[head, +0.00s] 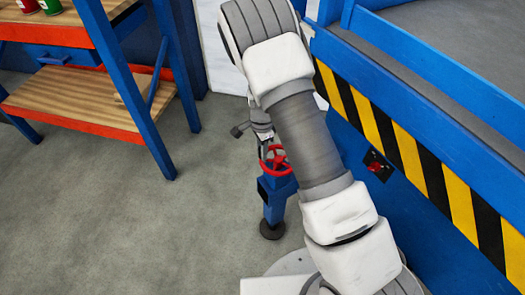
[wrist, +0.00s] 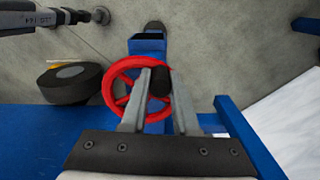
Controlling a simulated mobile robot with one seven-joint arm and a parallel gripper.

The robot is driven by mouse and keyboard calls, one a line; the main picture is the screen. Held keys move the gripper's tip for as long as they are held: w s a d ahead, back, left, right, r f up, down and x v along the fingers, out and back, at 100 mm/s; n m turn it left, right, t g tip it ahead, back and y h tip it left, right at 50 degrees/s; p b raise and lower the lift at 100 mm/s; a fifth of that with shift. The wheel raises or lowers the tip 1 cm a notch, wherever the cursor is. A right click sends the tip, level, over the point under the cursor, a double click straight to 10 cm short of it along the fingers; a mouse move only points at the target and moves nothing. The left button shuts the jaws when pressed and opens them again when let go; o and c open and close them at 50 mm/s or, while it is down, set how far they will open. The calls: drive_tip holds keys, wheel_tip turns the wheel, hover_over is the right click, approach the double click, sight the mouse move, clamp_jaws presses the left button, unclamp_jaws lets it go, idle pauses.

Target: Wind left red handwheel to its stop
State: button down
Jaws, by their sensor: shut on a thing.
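The red handwheel (head: 275,170) sits on top of a blue post that stands on the floor beside the blue machine frame. In the wrist view its red rim (wrist: 112,85) and spokes show left of and behind my fingers. My gripper (wrist: 160,78) is shut on the wheel's black handle (wrist: 160,84), with one grey finger on each side, near the right part of the rim. In the head view my gripper (head: 265,143) comes down over the wheel from above, and my arm hides part of the scene. Only one red handwheel shows.
A blue frame (head: 430,70) with a yellow-and-black striped edge stands at the right. A small red knob (head: 376,167) is on its side. A workbench (head: 75,105) with wooden shelves stands at the left. Grey floor between is clear. A black roll (wrist: 75,83) shows left in the wrist view.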

drive_tip(key=m, duration=0.1)
drive_tip(key=w+m+p, duration=0.1)
drive_tip(key=m, duration=0.1)
drive_tip(key=shift+w+d+r+m, duration=0.15)
drive_tip(key=shift+w+d+m, duration=0.1)
drive_tip(key=shift+w+m, duration=0.15)
drive_tip(key=m, duration=0.1)
drive_tip(key=w+m+p, duration=0.1)
drive_tip(key=shift+d+m, duration=0.35)
drive_tip(key=shift+m, duration=0.05)
drive_tip(key=m, duration=0.1)
drive_tip(key=w+d+m+p, duration=0.1)
drive_tip(key=m, duration=0.1)
drive_tip(key=shift+w+d+m+p, duration=0.3)
drive_tip(key=shift+d+m, duration=0.2)
drive_tip(key=shift+m, duration=0.5)
drive_tip(key=c, duration=0.7)
unclamp_jaws()
wheel_tip(320, 180, up, 17)
drive_tip(key=p, duration=0.2)
drive_tip(key=shift+r+p, duration=0.1)
drive_tip(key=shift+p, duration=0.2)
